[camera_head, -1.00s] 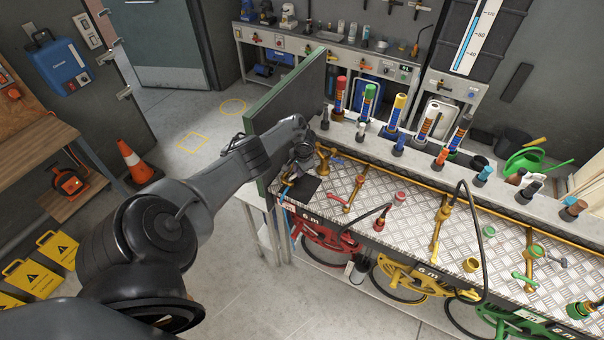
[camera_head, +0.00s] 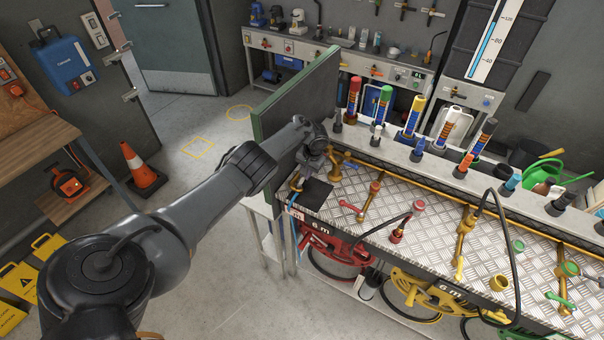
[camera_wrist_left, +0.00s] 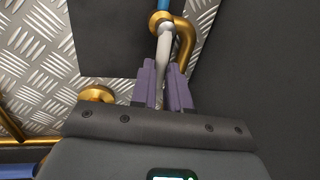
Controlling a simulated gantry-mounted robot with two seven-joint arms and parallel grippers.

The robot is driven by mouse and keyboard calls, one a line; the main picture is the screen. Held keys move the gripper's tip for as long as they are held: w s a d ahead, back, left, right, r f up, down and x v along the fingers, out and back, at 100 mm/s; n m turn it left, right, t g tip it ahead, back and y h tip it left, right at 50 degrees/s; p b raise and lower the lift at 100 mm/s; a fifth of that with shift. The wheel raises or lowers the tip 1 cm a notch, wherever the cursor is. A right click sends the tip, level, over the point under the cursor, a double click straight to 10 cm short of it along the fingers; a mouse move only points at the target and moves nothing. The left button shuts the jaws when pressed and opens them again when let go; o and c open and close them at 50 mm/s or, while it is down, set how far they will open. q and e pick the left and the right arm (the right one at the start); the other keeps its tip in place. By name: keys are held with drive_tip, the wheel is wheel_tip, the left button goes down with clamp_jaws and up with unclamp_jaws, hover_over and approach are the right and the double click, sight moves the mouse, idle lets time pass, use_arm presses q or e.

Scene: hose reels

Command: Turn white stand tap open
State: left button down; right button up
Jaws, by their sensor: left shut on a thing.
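The white tap handle (camera_wrist_left: 165,45) shows in the left wrist view as a pale lever next to a curved brass pipe (camera_wrist_left: 186,45), with a blue piece above it. My left gripper (camera_wrist_left: 165,82) is shut on this lever, its two purple-grey fingers on either side of it. In the head view my left gripper (camera_head: 310,168) is at the left end of the bench, over the brass stand beside a black mat (camera_head: 316,194). The arm hides most of that stand and its handle there. My right gripper is not in view.
A green-edged dark panel (camera_head: 290,105) stands close behind my left arm. The tread-plate bench (camera_head: 400,190) carries other brass stands with red (camera_head: 350,206) and green handles to the right. Hose reels hang below. Coloured bottles line the back ledge.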

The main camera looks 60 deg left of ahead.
use_arm(q)
drive_tip(key=shift+f, duration=0.1)
drive_tip(key=c, duration=1.1)
unclamp_jaws()
wheel_tip(320, 180, up, 11)
drive_tip(key=w+d+p, duration=0.1)
drive_tip(key=p, duration=0.4)
drive_tip(key=shift+d+f, duration=0.15)
drive_tip(key=shift+d, duration=0.2)
